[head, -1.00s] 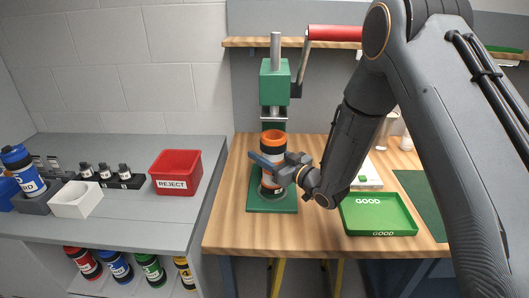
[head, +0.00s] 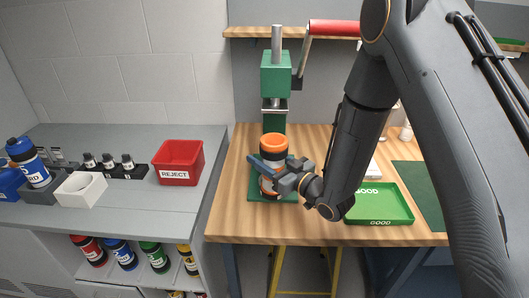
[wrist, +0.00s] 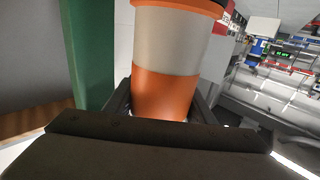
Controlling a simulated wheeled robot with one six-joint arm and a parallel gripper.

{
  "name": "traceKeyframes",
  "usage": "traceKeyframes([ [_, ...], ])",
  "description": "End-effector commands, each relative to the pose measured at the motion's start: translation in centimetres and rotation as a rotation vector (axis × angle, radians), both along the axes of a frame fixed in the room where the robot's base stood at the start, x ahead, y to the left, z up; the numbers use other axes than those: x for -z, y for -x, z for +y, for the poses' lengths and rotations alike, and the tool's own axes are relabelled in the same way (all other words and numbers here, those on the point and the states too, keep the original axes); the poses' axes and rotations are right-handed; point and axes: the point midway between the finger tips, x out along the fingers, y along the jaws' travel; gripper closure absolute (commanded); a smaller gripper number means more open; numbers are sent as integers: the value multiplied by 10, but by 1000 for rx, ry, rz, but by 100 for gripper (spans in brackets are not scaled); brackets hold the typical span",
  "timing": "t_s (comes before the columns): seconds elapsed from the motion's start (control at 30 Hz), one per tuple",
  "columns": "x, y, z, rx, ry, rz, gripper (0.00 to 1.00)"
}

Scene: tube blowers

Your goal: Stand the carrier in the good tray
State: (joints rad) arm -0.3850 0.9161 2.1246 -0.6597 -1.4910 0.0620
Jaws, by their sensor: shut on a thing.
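The carrier (head: 273,148) is an upright cylinder with an orange cap, a pale body and an orange band. In the head view it stands out in front of the green press, with its lower part partly hidden by my gripper. My gripper (head: 277,174) is shut around its side. In the wrist view the carrier (wrist: 172,55) fills the middle between the two fingers. The good tray (head: 380,207) is a green tray marked GOOD at the right of the wooden bench.
The green press (head: 275,74) with a red-handled lever (head: 334,27) stands behind the carrier. A red REJECT bin (head: 178,162), a white holder (head: 80,189) and a blue bottle (head: 28,161) are on the grey counter at left. Bare wood lies between press base and tray.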

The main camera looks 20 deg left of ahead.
Motion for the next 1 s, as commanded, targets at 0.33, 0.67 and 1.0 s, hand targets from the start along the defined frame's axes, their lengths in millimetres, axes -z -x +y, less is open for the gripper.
traceKeyframes([
  [0.33,-1,25,-6,1,0,0,82],
  [0.67,-1,48,-12,1,0,0,82],
  [1.0,0,68,-16,0,0,0,82],
])
